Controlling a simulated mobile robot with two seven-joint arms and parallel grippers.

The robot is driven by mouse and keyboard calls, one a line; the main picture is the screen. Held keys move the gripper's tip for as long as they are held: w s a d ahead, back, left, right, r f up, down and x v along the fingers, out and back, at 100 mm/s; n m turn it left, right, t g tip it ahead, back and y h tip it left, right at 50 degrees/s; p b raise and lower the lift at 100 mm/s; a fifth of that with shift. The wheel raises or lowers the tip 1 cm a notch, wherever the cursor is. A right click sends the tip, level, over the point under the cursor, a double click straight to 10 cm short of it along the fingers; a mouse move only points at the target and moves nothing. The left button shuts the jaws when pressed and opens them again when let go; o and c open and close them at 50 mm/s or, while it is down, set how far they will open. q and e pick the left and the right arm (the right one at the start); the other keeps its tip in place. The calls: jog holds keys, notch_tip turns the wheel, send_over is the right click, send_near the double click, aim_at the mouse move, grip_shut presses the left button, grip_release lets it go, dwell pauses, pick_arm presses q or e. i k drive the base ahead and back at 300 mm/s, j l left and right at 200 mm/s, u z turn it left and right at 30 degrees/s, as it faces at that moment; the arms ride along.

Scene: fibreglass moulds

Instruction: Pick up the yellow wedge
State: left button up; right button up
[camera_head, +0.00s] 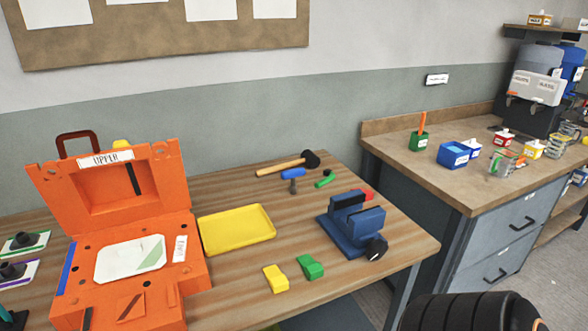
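The yellow wedge (276,279) lies on the wooden workbench near its front edge, in the lower middle of the head view. A green wedge (309,267) lies close by on its right, with a small gap between them. Nothing covers the yellow wedge. Neither of my grippers shows in this view.
A yellow tray (237,229) lies behind the wedges. An open orange mould (115,235) stands to the left and a blue vise (353,222) to the right. A mallet (288,163) and a blue-headed tool (293,177) lie farther back. A black ribbed object (470,312) fills the lower right.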

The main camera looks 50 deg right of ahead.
aim_at(278, 282)
jog(key=l+z, duration=0.1)
jog(key=z, duration=1.35)
jog(key=k+l, duration=0.05)
